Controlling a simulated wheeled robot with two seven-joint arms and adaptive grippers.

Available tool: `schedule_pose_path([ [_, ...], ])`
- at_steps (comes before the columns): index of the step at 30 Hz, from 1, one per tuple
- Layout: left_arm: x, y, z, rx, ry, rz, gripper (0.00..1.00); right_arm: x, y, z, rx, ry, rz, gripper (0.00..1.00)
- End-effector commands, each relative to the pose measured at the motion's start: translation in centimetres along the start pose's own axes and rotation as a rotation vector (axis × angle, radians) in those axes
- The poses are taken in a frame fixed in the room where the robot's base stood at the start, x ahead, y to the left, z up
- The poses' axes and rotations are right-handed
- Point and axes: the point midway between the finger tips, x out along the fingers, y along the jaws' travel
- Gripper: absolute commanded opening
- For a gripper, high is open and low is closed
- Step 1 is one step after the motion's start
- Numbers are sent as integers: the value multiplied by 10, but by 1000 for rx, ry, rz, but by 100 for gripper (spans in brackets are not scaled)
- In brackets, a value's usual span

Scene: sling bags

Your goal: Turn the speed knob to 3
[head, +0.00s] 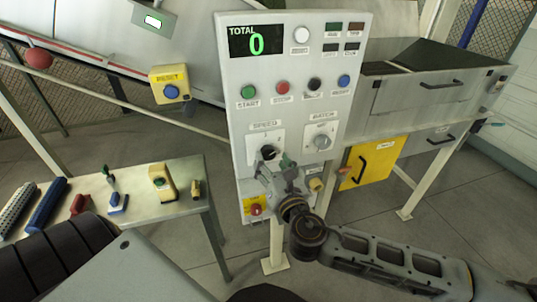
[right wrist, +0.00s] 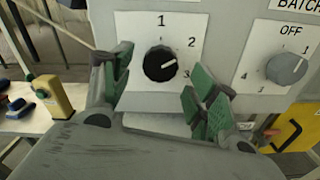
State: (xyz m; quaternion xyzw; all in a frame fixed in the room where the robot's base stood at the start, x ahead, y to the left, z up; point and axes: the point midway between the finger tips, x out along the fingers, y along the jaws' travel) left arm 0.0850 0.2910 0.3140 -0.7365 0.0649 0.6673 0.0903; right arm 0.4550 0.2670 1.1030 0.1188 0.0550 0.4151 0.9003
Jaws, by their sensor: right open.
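The speed knob (right wrist: 159,64) is a round black dial on a white plate (right wrist: 135,25) with the marks 1, 2 and 3 visible. Its white pointer line points right and slightly up, between the 2 and the 3. In the head view the knob (head: 268,152) sits on the lower left of the control panel (head: 300,62). My right gripper (head: 275,167) is just in front of and below it. In the right wrist view its green-padded fingers (right wrist: 158,85) are open, one on each side of the knob, apart from it. My left gripper is out of view.
A grey batch knob (right wrist: 286,69) is right of the speed plate, close to my right finger. Start, stop and other buttons (head: 282,89) sit above; a red button (head: 256,209) is below. A table (head: 185,212) with several tools stands left. The total display (head: 257,42) reads 0.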

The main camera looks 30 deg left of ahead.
Motion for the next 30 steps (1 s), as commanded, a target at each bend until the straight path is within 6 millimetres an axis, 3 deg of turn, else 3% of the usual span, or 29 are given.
schedule_pose_path([
  [12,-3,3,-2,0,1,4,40,33,1,0,0,0,0,59],
  [26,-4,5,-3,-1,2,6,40,38,0,0,0,0,0,59],
  [30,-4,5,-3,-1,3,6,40,38,0,0,0,0,0,44],
])
